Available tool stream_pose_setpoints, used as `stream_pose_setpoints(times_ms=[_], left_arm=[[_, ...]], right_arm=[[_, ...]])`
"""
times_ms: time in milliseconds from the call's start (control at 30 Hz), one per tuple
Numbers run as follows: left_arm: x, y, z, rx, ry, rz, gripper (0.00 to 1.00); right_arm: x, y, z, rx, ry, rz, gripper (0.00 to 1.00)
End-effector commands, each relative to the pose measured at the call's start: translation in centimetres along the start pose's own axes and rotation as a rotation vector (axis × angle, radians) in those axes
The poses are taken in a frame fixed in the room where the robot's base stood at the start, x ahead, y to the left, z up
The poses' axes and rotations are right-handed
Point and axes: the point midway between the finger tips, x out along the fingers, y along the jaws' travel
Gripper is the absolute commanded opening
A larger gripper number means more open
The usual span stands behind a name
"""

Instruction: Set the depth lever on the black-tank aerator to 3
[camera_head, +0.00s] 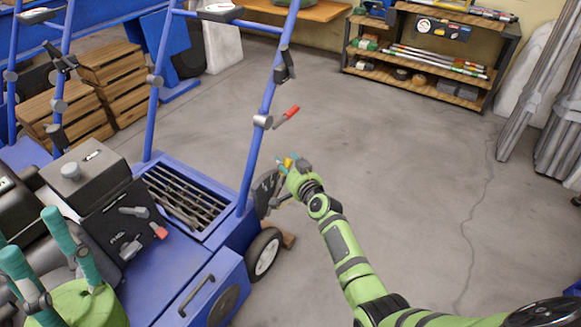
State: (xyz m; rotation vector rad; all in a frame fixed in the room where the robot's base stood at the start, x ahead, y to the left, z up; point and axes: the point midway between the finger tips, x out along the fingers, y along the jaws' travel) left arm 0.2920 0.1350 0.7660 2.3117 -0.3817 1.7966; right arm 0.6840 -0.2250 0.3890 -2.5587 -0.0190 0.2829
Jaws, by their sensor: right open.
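A blue aerator (185,262) with a black tank (100,172) and grey cap stands at the left. A dark plate (265,193) sits on its right side above the wheel; it looks like the depth lever's quadrant, but its numbers are too small to read. My right gripper (284,164) is open beside the top of this plate. A small yellow part shows at its fingertips; I cannot tell whether it is the lever's knob or whether they touch. The lever's setting is hidden. My left gripper is not in view.
A red-tipped lever (287,116) sticks out from the aerator's blue handlebar (262,110), above my right gripper. Wooden crates (112,80) and another blue frame (62,80) stand behind left. A shelf (430,60) stands at the back. The floor (400,160) right of the aerator is clear.

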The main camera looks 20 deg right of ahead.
Motion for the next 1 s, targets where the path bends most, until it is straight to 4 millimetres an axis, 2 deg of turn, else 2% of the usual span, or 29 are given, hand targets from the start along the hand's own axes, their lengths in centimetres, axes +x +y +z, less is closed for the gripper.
stream_pose_setpoints(times_ms=[167,267,700,833,1000], left_arm=[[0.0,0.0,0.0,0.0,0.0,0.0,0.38],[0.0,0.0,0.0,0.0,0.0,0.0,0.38],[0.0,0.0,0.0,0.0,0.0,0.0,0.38],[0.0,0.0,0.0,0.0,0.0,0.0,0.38],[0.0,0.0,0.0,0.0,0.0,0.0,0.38]], right_arm=[[-1.1,-0.1,0.2,0.003,0.0,-0.002,0.45],[-2.4,0.0,0.2,0.002,0.0,-0.001,0.45],[-10.0,0.1,0.1,0.0,-0.001,0.001,0.45],[-11.3,0.0,0.1,0.001,0.0,0.001,0.45],[-12.0,0.0,0.0,0.001,0.0,0.0,0.45]])
